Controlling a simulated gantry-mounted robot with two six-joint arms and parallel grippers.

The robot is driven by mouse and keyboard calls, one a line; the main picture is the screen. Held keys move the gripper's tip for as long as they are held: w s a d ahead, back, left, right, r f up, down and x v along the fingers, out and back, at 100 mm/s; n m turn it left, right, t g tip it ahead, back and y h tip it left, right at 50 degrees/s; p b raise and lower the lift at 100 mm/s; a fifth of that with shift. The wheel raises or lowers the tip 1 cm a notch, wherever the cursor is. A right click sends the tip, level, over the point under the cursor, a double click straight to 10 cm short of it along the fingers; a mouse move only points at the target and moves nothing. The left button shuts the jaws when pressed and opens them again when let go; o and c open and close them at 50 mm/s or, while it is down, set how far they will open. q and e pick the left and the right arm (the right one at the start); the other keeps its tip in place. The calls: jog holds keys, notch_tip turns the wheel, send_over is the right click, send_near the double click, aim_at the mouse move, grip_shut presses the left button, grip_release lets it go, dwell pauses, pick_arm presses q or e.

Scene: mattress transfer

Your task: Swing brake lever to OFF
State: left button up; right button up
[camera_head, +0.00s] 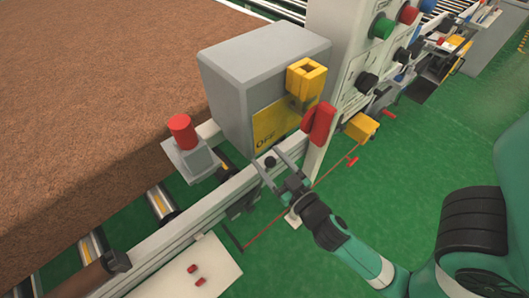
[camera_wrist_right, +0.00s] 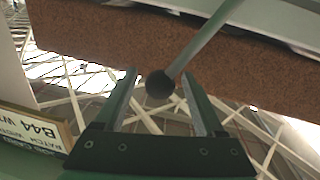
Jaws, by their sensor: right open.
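The brake lever shows as a grey rod (camera_wrist_right: 197,45) with a black ball knob (camera_wrist_right: 160,85) in the right wrist view. The knob (camera_head: 270,162) also shows in the head view, low in front of the grey box. My right gripper (camera_head: 268,165) is open, its fingertips at the knob. In the right wrist view, the knob appears between the two fingers of the gripper (camera_wrist_right: 159,73); I cannot tell whether they touch it. A yellow plate (camera_head: 270,128) on the box reads OFF. Much of the rod is hidden in the head view. My left gripper is not in view.
The grey box (camera_head: 262,60) carries a yellow block (camera_head: 306,78). A red handle (camera_head: 318,122) is close to the right. A red button (camera_head: 182,130) stands left. A large brown mattress (camera_head: 90,95) lies beyond the rail. Green floor is open at right.

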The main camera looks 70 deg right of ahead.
jog(key=shift+s, duration=0.15)
jog(key=shift+a, duration=0.1)
jog(key=shift+c, duration=0.9)
grip_shut()
